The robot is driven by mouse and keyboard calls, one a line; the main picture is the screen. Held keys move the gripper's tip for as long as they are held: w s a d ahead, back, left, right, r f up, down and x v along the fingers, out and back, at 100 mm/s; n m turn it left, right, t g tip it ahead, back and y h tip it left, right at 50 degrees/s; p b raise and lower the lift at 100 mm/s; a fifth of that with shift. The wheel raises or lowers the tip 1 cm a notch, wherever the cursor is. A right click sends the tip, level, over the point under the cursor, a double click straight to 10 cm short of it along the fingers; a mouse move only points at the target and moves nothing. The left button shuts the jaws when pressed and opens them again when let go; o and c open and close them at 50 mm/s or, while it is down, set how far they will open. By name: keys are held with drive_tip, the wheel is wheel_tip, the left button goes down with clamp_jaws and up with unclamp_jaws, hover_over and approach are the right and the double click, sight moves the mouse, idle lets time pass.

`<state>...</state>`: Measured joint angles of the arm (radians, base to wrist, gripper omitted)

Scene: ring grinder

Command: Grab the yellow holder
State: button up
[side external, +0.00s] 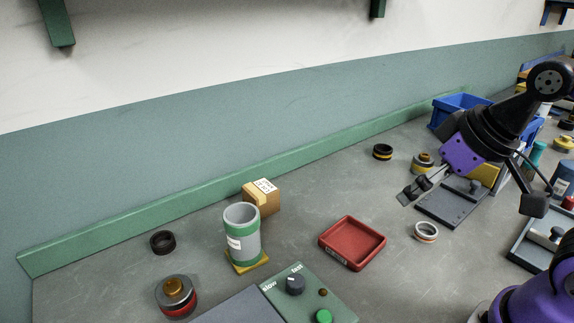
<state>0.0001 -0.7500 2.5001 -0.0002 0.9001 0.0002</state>
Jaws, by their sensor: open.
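A yellow block-like part (486,174) stands at the back of a dark grey plate (437,207) on the right. It is partly hidden behind my arm, so I cannot tell its full shape or whether it is the holder. Another yellow piece, a flat base (246,266), lies under a grey and green cup (241,232) left of centre. My gripper (412,192) is open and empty. It hangs above the bench at the left side of the dark grey plate, tilted down to the left, apart from both yellow pieces.
A red tray (352,261), a silver ring (426,232), a cardboard box (262,195) and a control panel (299,289) are on the bench. A blue bin (452,106) stands behind my arm. Bare bench lies between the box and dark grey plate.

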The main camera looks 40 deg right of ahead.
drive_tip(key=m+g+h, duration=0.1)
drive_tip(key=m+h, duration=0.1)
drive_tip(key=m, duration=0.2)
hover_over(426, 156)
drive_tip(key=s+a, duration=0.3)
wheel_tip(426, 156, down, 6)
drive_tip(key=f, duration=0.2)
drive_tip(key=d+f, duration=0.1)
drive_tip(key=w+d+f, duration=0.1)
drive_tip(key=f, duration=0.1)
drive_tip(key=x, duration=0.6)
drive_tip(key=shift+w+d+r, duration=0.1)
drive_tip(key=shift+w+d, duration=0.05)
drive_tip(key=shift+d, duration=0.1)
drive_tip(key=c, duration=1.5)
